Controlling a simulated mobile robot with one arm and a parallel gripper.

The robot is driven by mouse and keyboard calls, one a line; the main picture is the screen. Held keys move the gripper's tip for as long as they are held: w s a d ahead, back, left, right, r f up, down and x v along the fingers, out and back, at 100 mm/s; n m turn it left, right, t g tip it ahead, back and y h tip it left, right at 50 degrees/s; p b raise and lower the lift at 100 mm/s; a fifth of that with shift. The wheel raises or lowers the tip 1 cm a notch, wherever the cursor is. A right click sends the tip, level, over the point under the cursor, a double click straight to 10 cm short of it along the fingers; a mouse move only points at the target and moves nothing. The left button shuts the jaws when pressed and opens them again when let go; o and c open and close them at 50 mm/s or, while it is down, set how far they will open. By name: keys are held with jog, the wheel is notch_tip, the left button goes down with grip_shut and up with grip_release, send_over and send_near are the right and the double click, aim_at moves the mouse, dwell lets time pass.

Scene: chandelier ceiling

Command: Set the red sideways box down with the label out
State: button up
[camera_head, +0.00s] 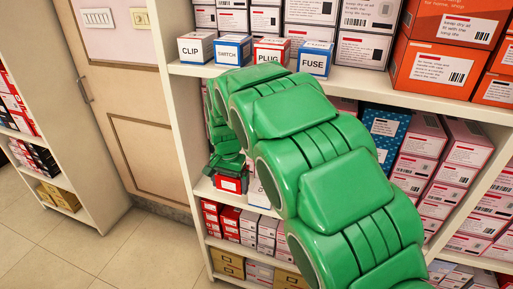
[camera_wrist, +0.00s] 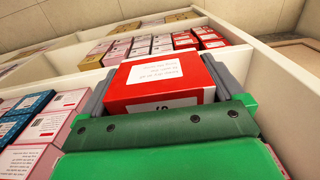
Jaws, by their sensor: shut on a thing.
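My gripper (camera_head: 228,162) is shut on a red box (camera_head: 231,184) in front of the left end of the middle shelf (camera_head: 240,204). In the wrist view, the fingers of my gripper (camera_wrist: 165,88) clasp the red box (camera_wrist: 113,92) on its two sides. A second white label with large black characters shows on the face towards my palm, partly hidden by the green bar. I cannot tell whether the box touches the shelf.
On the shelf above stand small boxes marked CLIP (camera_head: 192,49), SWITCH (camera_head: 230,50), PLUG (camera_head: 270,52) and FUSE (camera_head: 314,60). A whitish box (camera_head: 257,191) is right of the red box. A blue dotted box (camera_head: 386,128) stands further right. The upright panel (camera_head: 188,130) is close on the left.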

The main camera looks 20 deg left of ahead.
jog(key=s+d+r+m, duration=0.2)
jog(key=d+r+m, duration=0.15)
jog(key=d, duration=0.85)
jog(key=s+d+r+m, duration=0.25)
jog(key=d+r, duration=0.25)
jog(key=d, duration=0.7)
jog(key=s+d+r+m, duration=0.25)
jog(key=d+r, duration=0.25)
jog(key=d, duration=0.7)
jog(key=s+d+f+n, duration=0.2)
jog(key=d+f, duration=0.3)
jog(key=d, duration=1.1)
jog(key=s+d+f+n, duration=0.2)
jog(key=d+f, duration=0.3)
jog(key=d, duration=1.1)
jog(key=s+d+f+n, duration=0.2)
jog(key=d+f, duration=0.3)
jog(key=d, duration=1.1)
jog(key=w+d+r+m, duration=0.5)
jog(key=w+d+r, duration=0.4)
jog(key=d+r, duration=0.1)
jog(key=shift+w+d, duration=0.3)
jog(key=shift+d, duration=0.5)
jog(key=shift+a+f+m, duration=0.1)
jog(key=shift+m, duration=0.15)
